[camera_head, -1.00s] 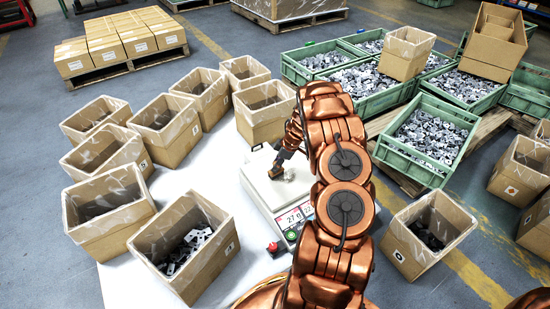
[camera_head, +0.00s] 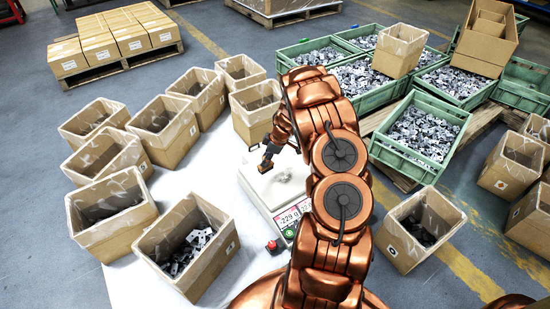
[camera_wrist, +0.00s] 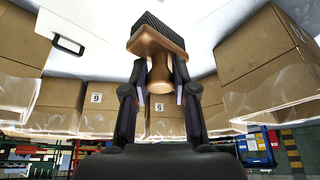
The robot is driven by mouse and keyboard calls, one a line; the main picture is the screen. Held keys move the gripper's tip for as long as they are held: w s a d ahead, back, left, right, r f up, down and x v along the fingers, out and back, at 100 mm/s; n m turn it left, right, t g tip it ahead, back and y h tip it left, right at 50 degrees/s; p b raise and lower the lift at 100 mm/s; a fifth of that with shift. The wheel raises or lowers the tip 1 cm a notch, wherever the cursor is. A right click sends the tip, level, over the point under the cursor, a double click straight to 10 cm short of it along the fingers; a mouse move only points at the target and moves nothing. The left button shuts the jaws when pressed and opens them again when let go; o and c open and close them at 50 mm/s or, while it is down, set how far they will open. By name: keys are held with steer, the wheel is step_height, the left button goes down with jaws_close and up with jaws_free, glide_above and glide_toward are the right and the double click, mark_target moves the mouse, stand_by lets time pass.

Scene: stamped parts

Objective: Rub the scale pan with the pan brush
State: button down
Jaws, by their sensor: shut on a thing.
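The pan brush (camera_wrist: 156,42) has a wooden block, a rounded wooden handle and dark bristles on the side away from my gripper. My gripper (camera_wrist: 161,82) is shut on the brush's handle. In the head view the brush (camera_head: 264,166) is small and partly hidden by the fingers; it is over the far left part of the white scale pan (camera_head: 262,184), seemingly just above it. A pale smudge or small lump shows on the middle of the pan. My arm hides the pan's right side. The scale's display (camera_head: 290,217) seems to read a negative number.
Open cardboard boxes, one a box of dark parts (camera_head: 190,247), stand left of and behind the scale. A red button (camera_head: 272,245) is in front of it. Green crates of metal parts (camera_head: 424,132) and another box (camera_head: 422,232) are at right. White tabletop (camera_head: 215,160) is bare left of the scale.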

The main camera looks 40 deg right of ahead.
steer(key=shift+r+p, duration=0.5)
steer(key=shift+r, duration=0.55)
